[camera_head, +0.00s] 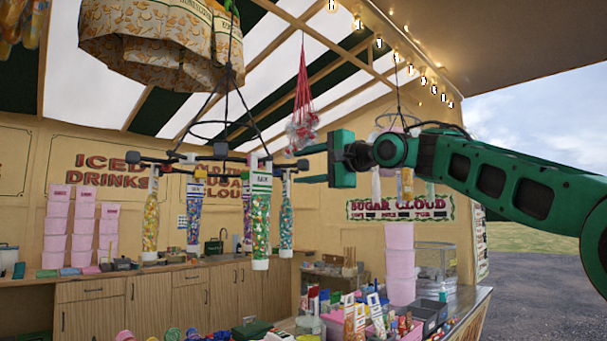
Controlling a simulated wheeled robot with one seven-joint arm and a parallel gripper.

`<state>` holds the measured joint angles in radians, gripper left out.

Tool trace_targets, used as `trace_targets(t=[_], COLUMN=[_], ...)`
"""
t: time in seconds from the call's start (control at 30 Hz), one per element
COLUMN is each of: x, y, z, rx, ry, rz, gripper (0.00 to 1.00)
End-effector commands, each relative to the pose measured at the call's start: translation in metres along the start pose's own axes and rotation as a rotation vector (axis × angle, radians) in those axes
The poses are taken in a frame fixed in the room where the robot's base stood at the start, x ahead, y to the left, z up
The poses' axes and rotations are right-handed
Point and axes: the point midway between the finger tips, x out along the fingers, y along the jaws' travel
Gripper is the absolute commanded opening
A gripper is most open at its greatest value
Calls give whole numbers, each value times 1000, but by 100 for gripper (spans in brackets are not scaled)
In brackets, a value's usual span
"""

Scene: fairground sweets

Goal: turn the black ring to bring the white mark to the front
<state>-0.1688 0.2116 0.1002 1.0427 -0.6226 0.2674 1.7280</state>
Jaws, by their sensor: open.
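The black ring (221,150) hangs on thin black lines under the striped canopy, left of my gripper. It has black knobs around it, and clear tubes of coloured sweets hang from it. A green-labelled tube (261,215) hangs at the near side. A small white piece shows above that tube, but I cannot tell whether it is the white mark. My green gripper (303,164) points left at the ring's right side, open.
A patterned hanging bundle (160,45) is above the ring. A red net bag (302,100) hangs just above my gripper. A wooden counter (180,295) runs behind, with pink tubs (57,225) at the left. Sweets and boxes crowd the front counter below.

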Motion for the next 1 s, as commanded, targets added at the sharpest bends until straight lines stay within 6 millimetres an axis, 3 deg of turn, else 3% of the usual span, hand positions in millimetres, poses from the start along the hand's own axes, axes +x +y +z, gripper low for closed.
trace_targets(t=[0.8,1.0], x=[-93,-100], y=[-2,-2], z=[0,1], rx=[-2,-1], ry=[1,-1], rz=[-2,-3], gripper=[45,45])
